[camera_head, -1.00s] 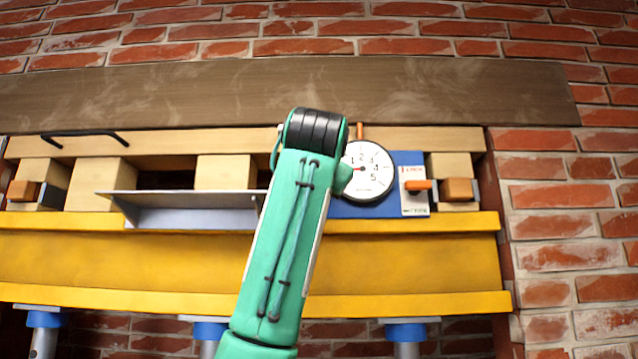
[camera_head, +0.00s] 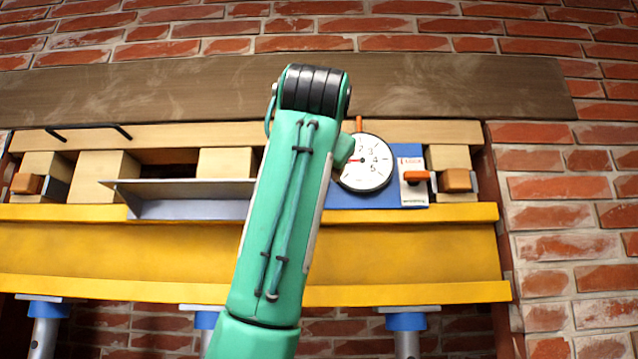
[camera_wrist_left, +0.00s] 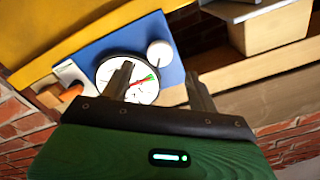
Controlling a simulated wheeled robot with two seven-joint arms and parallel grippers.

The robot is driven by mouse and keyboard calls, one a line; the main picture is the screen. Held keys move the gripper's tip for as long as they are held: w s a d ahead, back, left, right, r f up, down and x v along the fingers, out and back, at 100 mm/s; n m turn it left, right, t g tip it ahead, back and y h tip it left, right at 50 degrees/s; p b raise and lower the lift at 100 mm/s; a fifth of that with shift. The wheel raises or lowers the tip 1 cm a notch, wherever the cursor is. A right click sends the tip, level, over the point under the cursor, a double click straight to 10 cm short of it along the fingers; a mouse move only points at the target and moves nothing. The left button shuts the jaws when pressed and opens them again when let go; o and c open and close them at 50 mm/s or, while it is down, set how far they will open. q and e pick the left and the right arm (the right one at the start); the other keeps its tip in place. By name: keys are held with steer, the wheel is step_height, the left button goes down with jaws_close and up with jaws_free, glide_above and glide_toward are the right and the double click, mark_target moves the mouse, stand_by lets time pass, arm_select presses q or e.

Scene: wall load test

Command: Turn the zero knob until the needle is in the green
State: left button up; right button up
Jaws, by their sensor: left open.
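The round white dial gauge (camera_head: 376,172) sits on a blue panel (camera_head: 400,158) in the head view, its left edge behind my arm. Its red needle (camera_head: 356,161) points left. In the left wrist view the dial (camera_wrist_left: 140,92) shows a green mark (camera_wrist_left: 154,86) close by the red needle; I cannot tell whether the needle lies within it. The white round zero knob (camera_wrist_left: 160,53) is beside the dial in the left wrist view; my arm hides it in the head view. My left gripper (camera_wrist_left: 158,86) is open, its fingers apart, with nothing between them. My right gripper is not in view.
An orange lever (camera_head: 414,176) on a white plate stands right of the dial. A yellow beam (camera_head: 420,250) runs below, a grey metal shelf (camera_head: 190,200) and wooden blocks (camera_head: 100,175) lie left. Brick wall surrounds all.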

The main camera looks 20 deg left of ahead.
arm_select(q)
steer(key=b+v, duration=0.2)
steer(key=v, duration=0.5)
steer(key=shift+s, duration=0.3)
steer(key=shift+d, duration=0.1)
